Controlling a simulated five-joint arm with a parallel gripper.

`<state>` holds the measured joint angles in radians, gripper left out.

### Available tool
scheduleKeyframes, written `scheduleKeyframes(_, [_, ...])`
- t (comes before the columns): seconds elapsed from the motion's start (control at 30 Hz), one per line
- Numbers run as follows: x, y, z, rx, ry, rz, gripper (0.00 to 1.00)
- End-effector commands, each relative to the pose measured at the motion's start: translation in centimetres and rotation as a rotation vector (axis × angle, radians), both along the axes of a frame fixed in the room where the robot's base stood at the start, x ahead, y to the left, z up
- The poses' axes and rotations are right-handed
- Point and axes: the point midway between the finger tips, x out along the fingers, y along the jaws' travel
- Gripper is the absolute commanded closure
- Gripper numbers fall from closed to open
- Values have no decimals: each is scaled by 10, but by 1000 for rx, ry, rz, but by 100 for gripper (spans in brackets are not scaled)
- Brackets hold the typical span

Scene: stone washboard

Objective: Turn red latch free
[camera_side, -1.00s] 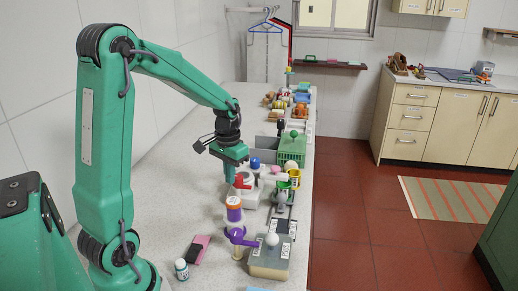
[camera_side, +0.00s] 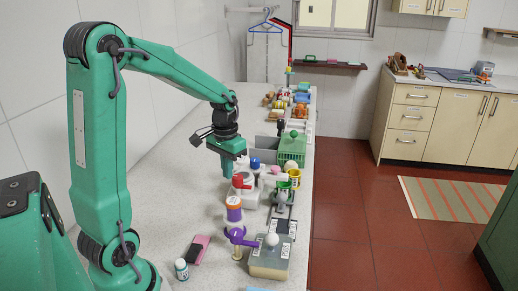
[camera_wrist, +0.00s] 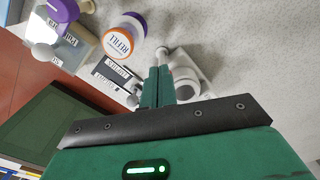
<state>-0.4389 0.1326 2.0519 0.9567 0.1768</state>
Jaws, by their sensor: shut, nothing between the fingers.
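A small red part (camera_side: 238,181), which looks like the red latch, sits on a white appliance (camera_side: 246,196) on the counter, beside a blue knob (camera_side: 255,162). Its exact angle is too small to tell. My gripper (camera_side: 227,175) is shut and empty, pointing down just left of and slightly above the red part; I cannot tell whether they touch. In the wrist view my shut fingers (camera_wrist: 159,70) lie in front of the white appliance (camera_wrist: 187,75) and hide part of it. I cannot make out the red part there.
A purple jar with an orange rim (camera_side: 234,209) stands just in front of the appliance. A purple stand (camera_side: 238,237), a grey block with a white ball (camera_side: 270,258), a small bottle (camera_side: 181,269) and a pink-and-black pad (camera_side: 199,250) are nearer. The counter left of my gripper is clear.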

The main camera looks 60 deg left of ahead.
Motion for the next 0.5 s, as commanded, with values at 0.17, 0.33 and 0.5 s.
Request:
scheduleKeyframes(0.17, [0,0,16,1,-3,0,100])
scheduleKeyframes(0.33, [0,0,30,1,-2,0,100])
scheduleKeyframes(0.5, [0,0,38,0,-1,0,100])
